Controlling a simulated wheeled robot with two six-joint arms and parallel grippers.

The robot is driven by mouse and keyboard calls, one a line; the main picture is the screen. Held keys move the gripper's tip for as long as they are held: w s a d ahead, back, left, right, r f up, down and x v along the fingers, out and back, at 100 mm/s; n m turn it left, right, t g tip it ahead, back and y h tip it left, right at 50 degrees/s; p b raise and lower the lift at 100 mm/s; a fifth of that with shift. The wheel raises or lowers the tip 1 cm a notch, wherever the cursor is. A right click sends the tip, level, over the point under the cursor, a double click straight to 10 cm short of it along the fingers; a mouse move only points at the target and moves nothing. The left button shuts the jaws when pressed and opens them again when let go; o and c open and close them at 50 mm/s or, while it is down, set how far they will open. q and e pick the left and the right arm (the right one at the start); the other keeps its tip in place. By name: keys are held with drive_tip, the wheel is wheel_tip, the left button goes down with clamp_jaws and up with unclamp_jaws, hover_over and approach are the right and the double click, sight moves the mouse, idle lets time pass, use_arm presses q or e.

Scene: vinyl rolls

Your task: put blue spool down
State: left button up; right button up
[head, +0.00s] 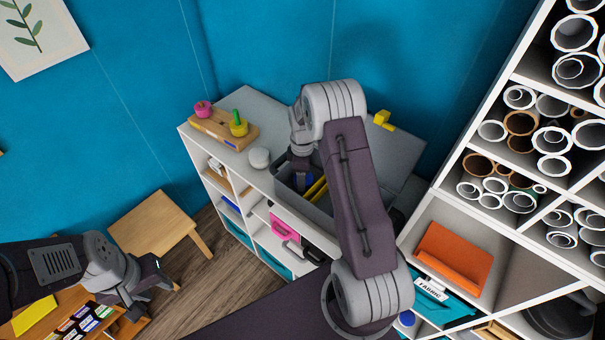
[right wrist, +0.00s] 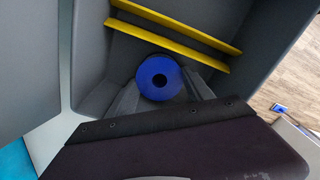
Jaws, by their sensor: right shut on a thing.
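The blue spool (right wrist: 160,78) is seen end-on, with a dark hole in its middle, between the two grey fingers of my right gripper (right wrist: 160,92). The gripper is shut on it, inside a grey box (right wrist: 92,85). In the head view a bit of the blue spool (head: 304,181) shows below my right wrist, inside the grey box (head: 286,189). My right arm hides part of the box. I cannot tell whether the spool touches the box floor. My left gripper (head: 151,292) is empty, its fingers apart, at the lower left.
Yellow bars (right wrist: 170,22) cross the box beside the spool. The box stands on a white shelf unit (head: 243,103) with a wooden peg board (head: 222,128) and a white round object (head: 259,157). A rack of rolls (head: 520,140) stands at the right. A wooden stool (head: 150,222) is at the left.

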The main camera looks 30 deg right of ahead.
drive_tip(key=shift+f, duration=0.1)
drive_tip(key=o, duration=1.3)
drive_tip(key=shift+s+f, duration=0.1)
drive_tip(key=shift+o, duration=0.9)
